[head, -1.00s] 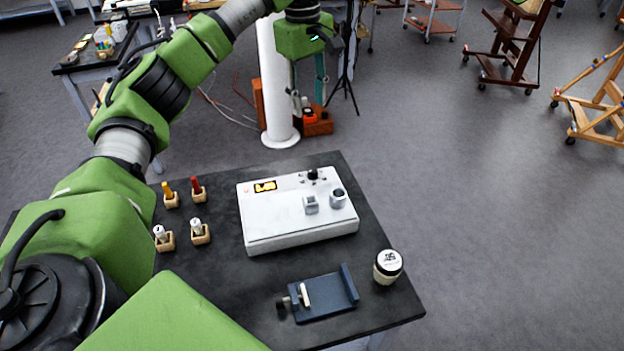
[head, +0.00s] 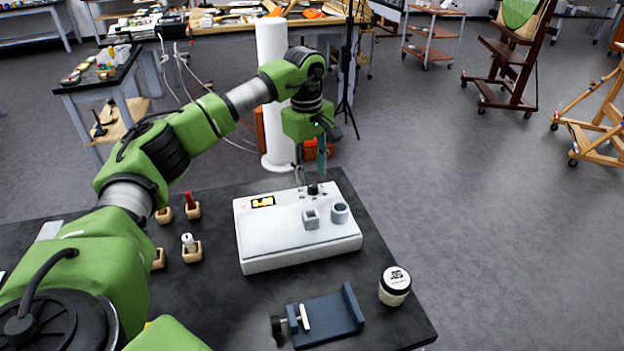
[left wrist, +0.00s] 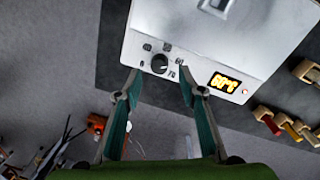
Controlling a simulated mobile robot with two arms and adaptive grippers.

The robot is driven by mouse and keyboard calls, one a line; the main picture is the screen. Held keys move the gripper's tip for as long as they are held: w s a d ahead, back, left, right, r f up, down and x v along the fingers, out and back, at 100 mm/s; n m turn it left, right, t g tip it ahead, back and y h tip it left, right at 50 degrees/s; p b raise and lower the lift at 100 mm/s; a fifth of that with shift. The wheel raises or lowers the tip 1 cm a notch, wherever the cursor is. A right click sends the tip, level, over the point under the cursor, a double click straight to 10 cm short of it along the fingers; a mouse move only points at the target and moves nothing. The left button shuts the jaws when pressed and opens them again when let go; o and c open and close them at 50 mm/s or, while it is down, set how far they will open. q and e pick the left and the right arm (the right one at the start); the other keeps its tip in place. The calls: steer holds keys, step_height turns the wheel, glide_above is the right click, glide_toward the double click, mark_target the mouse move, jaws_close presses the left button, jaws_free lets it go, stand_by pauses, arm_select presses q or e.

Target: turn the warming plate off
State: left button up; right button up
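The warming plate (head: 275,248) is a white box on the dark table. It also shows in the left wrist view (left wrist: 200,35), where its lit orange display (left wrist: 223,82) reads about 60°C. Its black knob (left wrist: 160,63) sits near the plate's edge, with small marks around it; the knob also shows in the head view (head: 313,189). My left gripper (head: 311,180) is above the knob in the head view. In the left wrist view its two teal fingers (left wrist: 158,92) are apart, with the knob just beyond the gap between their tips and nothing held. My right gripper is not seen.
A small grey block (head: 311,218) and a grey cup (head: 339,213) are on the plate's top. A blue clamp-like fixture (head: 330,318) and a white-lidded jar (head: 395,285) stand in front. Wooden holders (head: 192,252) with vials stand left. A white column (head: 275,100) rises behind.

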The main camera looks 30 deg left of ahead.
mark_target(312, 185)
arm_select(q)
steer(key=shift+w+f, duration=0.15)
steer(key=shift+f, duration=1.8)
jaws_close()
